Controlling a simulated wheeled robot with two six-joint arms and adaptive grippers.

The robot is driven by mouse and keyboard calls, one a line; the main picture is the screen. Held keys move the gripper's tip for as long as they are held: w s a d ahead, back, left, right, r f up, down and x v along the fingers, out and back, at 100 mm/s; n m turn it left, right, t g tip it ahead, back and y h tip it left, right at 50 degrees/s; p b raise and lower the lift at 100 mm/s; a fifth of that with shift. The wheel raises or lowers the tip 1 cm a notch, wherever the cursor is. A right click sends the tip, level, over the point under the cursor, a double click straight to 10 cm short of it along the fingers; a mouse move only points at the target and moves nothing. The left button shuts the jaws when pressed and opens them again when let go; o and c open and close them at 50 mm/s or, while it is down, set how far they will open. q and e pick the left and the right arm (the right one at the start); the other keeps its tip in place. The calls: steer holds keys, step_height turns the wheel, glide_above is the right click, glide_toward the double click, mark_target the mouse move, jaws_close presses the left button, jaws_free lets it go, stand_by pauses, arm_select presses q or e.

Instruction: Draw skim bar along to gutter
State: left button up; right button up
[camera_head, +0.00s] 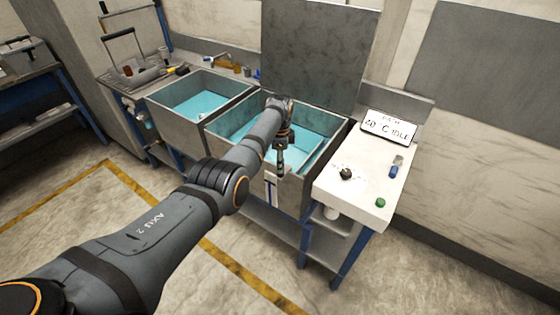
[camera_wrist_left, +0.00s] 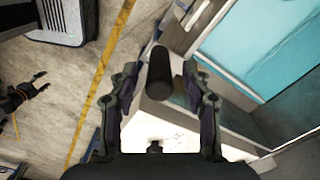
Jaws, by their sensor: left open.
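In the left wrist view the left gripper (camera_wrist_left: 160,105) is open, with one finger on each side of a dark upright cylinder (camera_wrist_left: 159,75) like a handle. I cannot tell whether the fingers touch it. A pale plate lies beneath the cylinder; whether this is the skim bar is unclear. The gutter cannot be made out with certainty. A dark jointed part, probably my right gripper (camera_wrist_left: 32,92), shows at the left of the wrist view.
A left-hand basin (camera_head: 195,97) also holds cyan liquid. A white counter (camera_head: 365,175) at right carries a sign (camera_head: 387,128), a black knob (camera_head: 346,174), a blue item (camera_head: 393,172) and a green button (camera_head: 381,203). A dark panel (camera_head: 318,55) stands behind the basin. The floor in front is clear.

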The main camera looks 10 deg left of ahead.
arm_select(q)
step_height(320, 180, up, 12)
stand_by(0.4)
